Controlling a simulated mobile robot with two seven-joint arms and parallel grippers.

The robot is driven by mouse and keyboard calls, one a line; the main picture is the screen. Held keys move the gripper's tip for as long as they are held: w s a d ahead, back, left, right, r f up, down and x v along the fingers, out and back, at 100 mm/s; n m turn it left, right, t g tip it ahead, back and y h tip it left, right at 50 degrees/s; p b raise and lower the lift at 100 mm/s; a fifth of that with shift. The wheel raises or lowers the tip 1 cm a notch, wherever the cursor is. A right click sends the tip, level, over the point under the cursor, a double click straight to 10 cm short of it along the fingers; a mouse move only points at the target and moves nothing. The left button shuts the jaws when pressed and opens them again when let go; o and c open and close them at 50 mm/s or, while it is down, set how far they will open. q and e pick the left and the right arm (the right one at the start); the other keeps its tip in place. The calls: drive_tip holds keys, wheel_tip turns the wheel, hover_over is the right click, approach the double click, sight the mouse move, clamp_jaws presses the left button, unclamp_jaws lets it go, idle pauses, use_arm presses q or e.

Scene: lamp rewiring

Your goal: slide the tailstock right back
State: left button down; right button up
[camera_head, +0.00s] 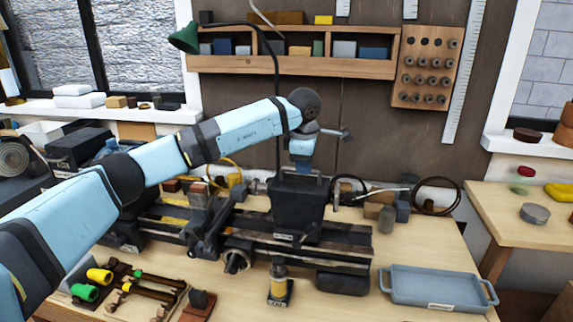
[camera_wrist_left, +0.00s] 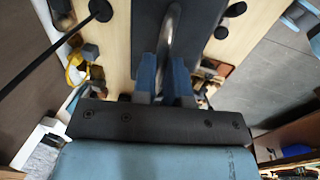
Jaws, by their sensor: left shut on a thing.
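The tailstock (camera_head: 297,207) is a dark block with a small label, standing on the dark lathe bed (camera_head: 330,255) right of the middle. My left gripper (camera_head: 302,165) comes down on its top from above. In the left wrist view its two blue fingers (camera_wrist_left: 167,82) are shut on a curved grey metal handle (camera_wrist_left: 170,30) over the dark tailstock body (camera_wrist_left: 197,25). The fingertips are partly hidden in the head view. My right gripper is not in view.
A blue-grey tray (camera_head: 435,287) lies at the bench's front right. A yellow-banded bottle (camera_head: 278,284) stands in front of the bed. Small blocks and a coiled ring (camera_head: 437,196) lie behind and right of the tailstock. A green lamp (camera_head: 185,38) hangs at the back.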

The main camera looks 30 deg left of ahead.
use_arm(q)
drive_tip(key=shift+d, duration=0.3)
drive_tip(key=c, duration=1.4)
unclamp_jaws()
drive_tip(key=shift+o, duration=1.2)
drive_tip(key=shift+w+d, duration=0.1)
drive_tip(key=shift+d, duration=0.1)
drive_tip(key=shift+a, duration=0.1)
drive_tip(key=shift+r, duration=0.15)
wheel_tip(320, 180, up, 13)
drive_tip(key=s+b, duration=0.2)
drive_tip(key=shift+s+d, duration=0.35)
drive_tip(key=shift+d, duration=0.05)
drive_tip(key=shift+r, duration=0.1)
